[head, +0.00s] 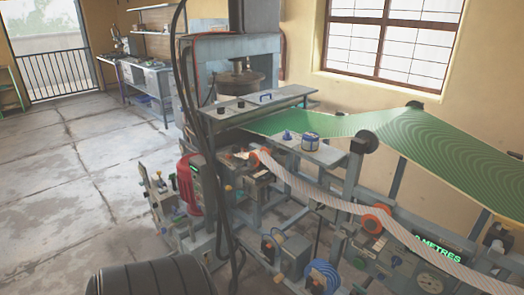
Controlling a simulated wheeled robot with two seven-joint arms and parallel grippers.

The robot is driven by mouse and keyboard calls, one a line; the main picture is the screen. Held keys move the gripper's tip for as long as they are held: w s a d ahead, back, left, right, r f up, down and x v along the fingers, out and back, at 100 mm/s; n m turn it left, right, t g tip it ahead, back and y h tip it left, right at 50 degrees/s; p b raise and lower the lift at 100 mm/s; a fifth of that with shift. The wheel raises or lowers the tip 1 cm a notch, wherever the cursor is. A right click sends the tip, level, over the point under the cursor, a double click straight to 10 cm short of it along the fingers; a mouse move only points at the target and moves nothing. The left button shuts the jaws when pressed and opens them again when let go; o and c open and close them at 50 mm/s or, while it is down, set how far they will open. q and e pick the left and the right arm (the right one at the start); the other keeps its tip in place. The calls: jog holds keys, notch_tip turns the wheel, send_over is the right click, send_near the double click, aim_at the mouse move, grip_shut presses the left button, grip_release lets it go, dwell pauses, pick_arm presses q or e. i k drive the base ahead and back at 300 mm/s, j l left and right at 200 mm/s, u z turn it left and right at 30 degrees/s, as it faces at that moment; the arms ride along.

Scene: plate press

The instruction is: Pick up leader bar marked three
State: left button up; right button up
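I cannot make out a leader bar marked three in the head view. A green ribbed sheet (430,140) runs from under this crosspiece to the right over dark rollers. Neither of my grippers is in view.
The machine's grey frame (325,153) fills the middle and right, with a pale perforated strip (330,197), a blue coil (322,277) and a green "METRES" display (438,248). A red cylinder (187,185) stands at its left. Open concrete floor (70,210) lies left.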

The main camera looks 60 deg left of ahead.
aim_at(236, 148)
jog(key=u, duration=2.1)
jog(key=i+j+z, duration=0.1)
jog(key=z, duration=0.4)
jog(key=j+z, duration=0.15)
jog(key=z, duration=0.35)
jog(key=j+z, duration=0.2)
jog(key=z, duration=0.3)
jog(key=j+z, duration=0.2)
jog(key=j, duration=0.3)
jog(key=j+z, duration=0.2)
jog(key=j, duration=0.3)
jog(key=k+j+z, duration=0.2)
jog(key=j, duration=0.3)
jog(key=j+z, duration=0.2)
jog(key=j, duration=0.35)
jog(key=k+j+z, duration=0.2)
jog(key=j, duration=0.25)
jog(key=i, duration=0.05)
